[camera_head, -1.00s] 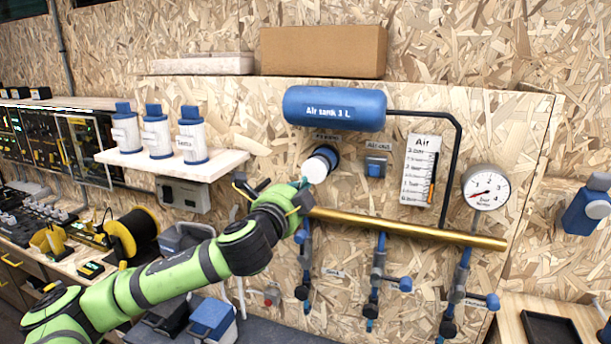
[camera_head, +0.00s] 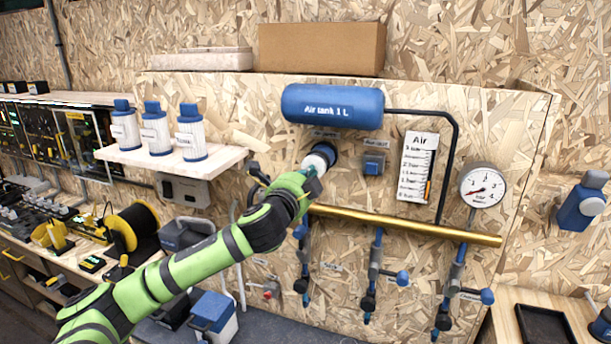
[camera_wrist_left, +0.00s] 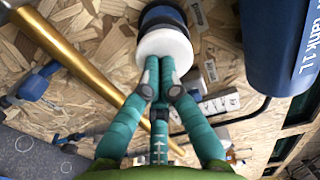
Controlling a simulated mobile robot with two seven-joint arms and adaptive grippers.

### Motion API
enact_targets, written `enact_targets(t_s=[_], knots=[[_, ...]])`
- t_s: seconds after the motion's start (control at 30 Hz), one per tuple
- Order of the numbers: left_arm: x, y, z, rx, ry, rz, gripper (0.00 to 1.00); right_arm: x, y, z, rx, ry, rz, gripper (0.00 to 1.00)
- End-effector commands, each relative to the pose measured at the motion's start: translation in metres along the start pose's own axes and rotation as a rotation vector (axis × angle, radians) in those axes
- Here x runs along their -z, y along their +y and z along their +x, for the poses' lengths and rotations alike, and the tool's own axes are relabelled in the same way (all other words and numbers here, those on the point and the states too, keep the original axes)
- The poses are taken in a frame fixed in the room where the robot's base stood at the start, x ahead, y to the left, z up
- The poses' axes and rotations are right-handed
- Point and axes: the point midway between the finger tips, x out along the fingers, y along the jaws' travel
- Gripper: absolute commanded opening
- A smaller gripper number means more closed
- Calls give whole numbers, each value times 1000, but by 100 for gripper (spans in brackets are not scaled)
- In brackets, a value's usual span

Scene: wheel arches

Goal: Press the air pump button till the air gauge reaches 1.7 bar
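The air pump button is a round white cap (camera_head: 315,162) in a dark blue collar on the board, under the blue air tank (camera_head: 332,106). It also shows in the left wrist view (camera_wrist_left: 165,44). My left gripper (camera_head: 309,178) is at the button, its fingers closed together with nothing between them. In the left wrist view the fingertips (camera_wrist_left: 160,75) overlap the white face and appear to touch it. The round dial gauge (camera_head: 483,187) has its needle toward the lower left, at the low end. The "Air" scale (camera_head: 416,166) has an orange bar low on its right side. My right gripper is out of view.
A brass pipe (camera_head: 400,226) with blue-handled valves runs just below the button. A blue square button (camera_head: 373,163) sits to the right of it. A shelf (camera_head: 172,165) with white bottles juts out at the left.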

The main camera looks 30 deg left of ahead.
Motion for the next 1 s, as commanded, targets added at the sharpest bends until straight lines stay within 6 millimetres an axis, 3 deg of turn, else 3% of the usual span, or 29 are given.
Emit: enact_targets(t_s=[0.33, 0.73, 1.0], knots=[[-1, -1, 17, 4, -1, 1, 0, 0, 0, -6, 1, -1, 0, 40], [-1, 0, -16, 3, -1, 2, 0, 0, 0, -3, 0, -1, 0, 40], [0, 0, -22, 1, 0, 0, 0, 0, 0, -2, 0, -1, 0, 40]])
